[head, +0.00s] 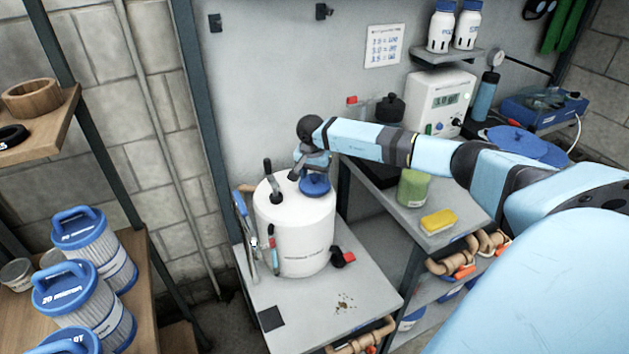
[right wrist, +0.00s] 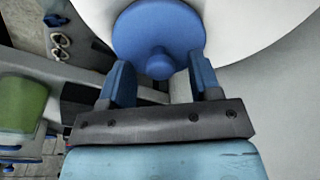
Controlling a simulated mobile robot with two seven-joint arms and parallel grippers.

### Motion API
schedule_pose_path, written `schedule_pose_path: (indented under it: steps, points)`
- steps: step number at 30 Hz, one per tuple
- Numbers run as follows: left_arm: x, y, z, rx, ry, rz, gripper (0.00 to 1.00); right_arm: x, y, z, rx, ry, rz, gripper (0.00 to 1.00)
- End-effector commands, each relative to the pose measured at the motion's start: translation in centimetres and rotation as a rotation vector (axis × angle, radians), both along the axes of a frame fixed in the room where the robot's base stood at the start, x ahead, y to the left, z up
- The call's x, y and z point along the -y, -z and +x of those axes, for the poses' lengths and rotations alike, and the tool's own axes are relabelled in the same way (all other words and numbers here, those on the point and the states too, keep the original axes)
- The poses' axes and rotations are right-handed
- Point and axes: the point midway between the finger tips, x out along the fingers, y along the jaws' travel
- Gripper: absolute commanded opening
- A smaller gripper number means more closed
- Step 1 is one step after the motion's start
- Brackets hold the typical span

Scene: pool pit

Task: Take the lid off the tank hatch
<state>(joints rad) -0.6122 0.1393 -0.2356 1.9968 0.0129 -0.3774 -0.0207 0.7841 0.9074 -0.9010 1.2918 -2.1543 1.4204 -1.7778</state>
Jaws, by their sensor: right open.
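A white cylindrical tank (head: 294,229) stands on a grey bench. A round blue lid (head: 315,186) sits on its top toward the right; in the right wrist view the blue lid (right wrist: 158,27) shows a round knob in its middle. My right gripper (head: 308,166) is at the tank top by the lid. In the right wrist view my right gripper (right wrist: 162,78) is open, its two blue fingers on either side of the knob. I cannot tell whether they touch it. The hatch opening is hidden under the lid. My left gripper is not in view.
A black handle (head: 274,192) stands up from the tank top, and a red-and-black valve (head: 343,257) sticks out low on its right. A green container (head: 413,188) and yellow sponge (head: 438,222) are on the bench to the right. Blue-lidded filters (head: 95,245) stand at left.

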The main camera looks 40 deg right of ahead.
Motion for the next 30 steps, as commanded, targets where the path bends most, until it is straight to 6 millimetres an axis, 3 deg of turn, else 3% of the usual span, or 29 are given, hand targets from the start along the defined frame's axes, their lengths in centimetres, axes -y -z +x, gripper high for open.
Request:
schedule_pose_path:
  steps: [3, 10, 17, 30]
  points:
    - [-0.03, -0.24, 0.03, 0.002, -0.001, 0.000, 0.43, 0.09, 0.94, 0.06, 0.000, 0.000, 0.000, 0.57]
    - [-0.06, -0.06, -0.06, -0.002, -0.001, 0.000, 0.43, 0.16, 1.08, 0.08, 0.001, 0.000, 0.000, 0.57]
    - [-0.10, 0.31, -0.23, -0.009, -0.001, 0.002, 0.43, 0.16, 1.06, 0.08, 0.001, 0.000, 0.000, 0.07]
    - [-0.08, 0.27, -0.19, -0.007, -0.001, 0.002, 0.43, 0.19, 0.23, 0.14, 0.004, 0.001, 0.000, 0.05]
